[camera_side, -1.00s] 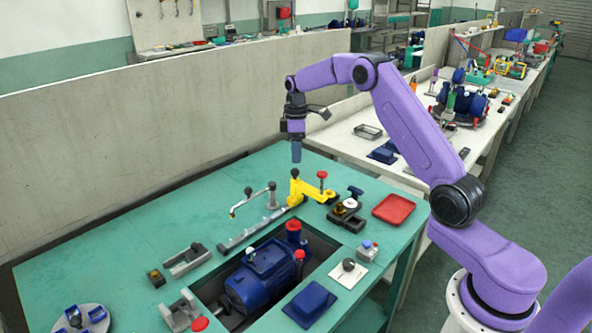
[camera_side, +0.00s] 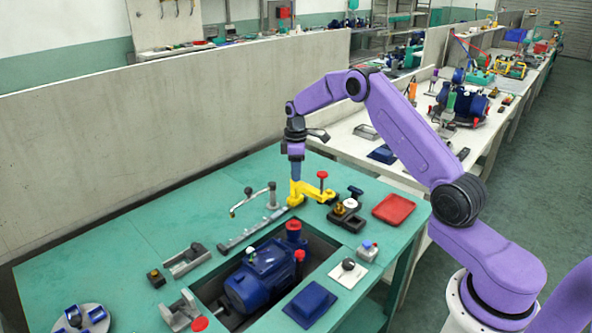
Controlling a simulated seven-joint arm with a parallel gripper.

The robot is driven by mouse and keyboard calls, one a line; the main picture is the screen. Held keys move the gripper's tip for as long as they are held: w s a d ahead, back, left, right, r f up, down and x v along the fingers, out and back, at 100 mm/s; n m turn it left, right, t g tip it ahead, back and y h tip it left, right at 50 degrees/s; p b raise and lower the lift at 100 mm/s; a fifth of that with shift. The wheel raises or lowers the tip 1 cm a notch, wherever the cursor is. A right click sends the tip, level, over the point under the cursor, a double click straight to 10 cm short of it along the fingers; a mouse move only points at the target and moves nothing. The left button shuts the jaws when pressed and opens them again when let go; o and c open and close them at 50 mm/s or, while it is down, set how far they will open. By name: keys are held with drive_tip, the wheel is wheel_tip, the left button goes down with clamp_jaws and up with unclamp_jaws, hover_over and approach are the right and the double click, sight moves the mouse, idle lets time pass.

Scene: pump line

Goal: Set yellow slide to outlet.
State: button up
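The yellow slide (camera_side: 312,191) sits at the right end of a grey rail (camera_side: 252,232) on the green bench. A red-topped post stands at its right end. My gripper (camera_side: 296,176) points down directly over the left end of the slide, where its dark knob is hidden behind the fingers. The fingertips are at knob height. The view is too small to show whether they are closed on the knob. I see no readable outlet mark.
A lever with a grey knob (camera_side: 271,188) stands just left of the slide. A blue pump (camera_side: 262,278) lies in a recess in front. A fixture with a white knob (camera_side: 350,206) and a red tray (camera_side: 394,209) are to the right.

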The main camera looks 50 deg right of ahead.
drive_tip(key=shift+a, duration=0.1)
clamp_jaws()
drive_tip(key=a, duration=1.1)
drive_tip(key=shift+a, duration=0.15)
drive_tip(key=o, duration=1)
unclamp_jaws()
drive_tip(key=shift+o, duration=0.2)
drive_tip(key=shift+r, duration=0.1)
wheel_tip(320, 180, up, 17)
drive_tip(key=shift+r, duration=0.1)
